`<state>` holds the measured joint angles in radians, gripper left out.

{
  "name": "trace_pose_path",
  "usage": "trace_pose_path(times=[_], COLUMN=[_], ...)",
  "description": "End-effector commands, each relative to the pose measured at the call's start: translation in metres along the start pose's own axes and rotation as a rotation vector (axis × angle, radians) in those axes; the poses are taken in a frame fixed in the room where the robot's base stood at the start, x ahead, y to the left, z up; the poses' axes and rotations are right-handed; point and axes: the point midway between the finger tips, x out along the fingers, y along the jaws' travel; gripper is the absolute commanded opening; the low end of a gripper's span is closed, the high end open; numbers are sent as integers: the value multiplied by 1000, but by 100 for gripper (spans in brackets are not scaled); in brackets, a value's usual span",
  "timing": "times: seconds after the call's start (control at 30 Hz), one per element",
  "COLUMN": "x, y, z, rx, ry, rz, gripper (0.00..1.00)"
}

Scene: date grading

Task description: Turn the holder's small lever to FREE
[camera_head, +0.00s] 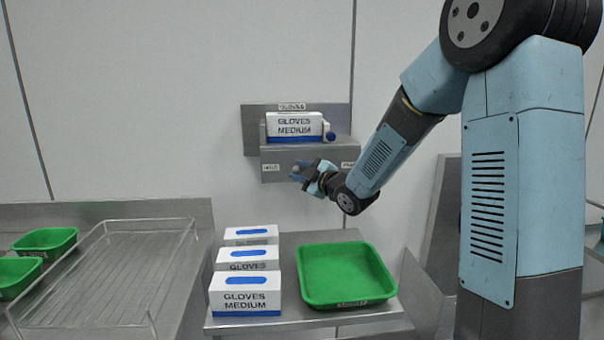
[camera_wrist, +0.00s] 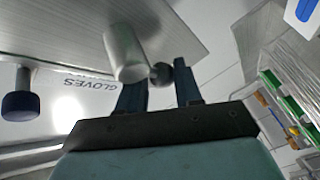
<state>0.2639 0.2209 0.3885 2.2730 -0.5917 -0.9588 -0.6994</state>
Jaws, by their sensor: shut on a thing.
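The glove holder (camera_head: 285,150) is a grey metal shelf on the wall. Its front face has a HOLD label (camera_head: 271,167) at the left and another label (camera_head: 347,165) at the right, partly hidden by my arm. My gripper (camera_head: 299,172) is at the middle of this front face. In the wrist view, my gripper (camera_wrist: 160,88) has its two dark fingers on either side of the small lever's dark knob (camera_wrist: 160,73), shut on it. A grey metal cylinder (camera_wrist: 122,52), part of the lever or its pivot, shows beside the knob. The lever's exact angle is hard to tell.
A GLOVES MEDIUM box (camera_head: 294,126) sits in the holder, with a dark blue knob (camera_head: 330,135) at its right. Below are several glove boxes (camera_head: 245,294), a green tray (camera_head: 346,272) and a clear rack (camera_head: 110,270). The wall left of the holder is clear.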

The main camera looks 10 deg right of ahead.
Motion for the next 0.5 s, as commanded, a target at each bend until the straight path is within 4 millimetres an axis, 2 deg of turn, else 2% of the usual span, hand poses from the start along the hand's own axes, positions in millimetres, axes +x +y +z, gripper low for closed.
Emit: trace_pose_path(times=[0.03,0.13,0.5], x=[0,-1,-1], y=[-3,-4,-4], z=[1,1,2], rx=[3,3,39], ry=[-2,-2,7], rz=[-6,-7,10], gripper=[13,4,4])
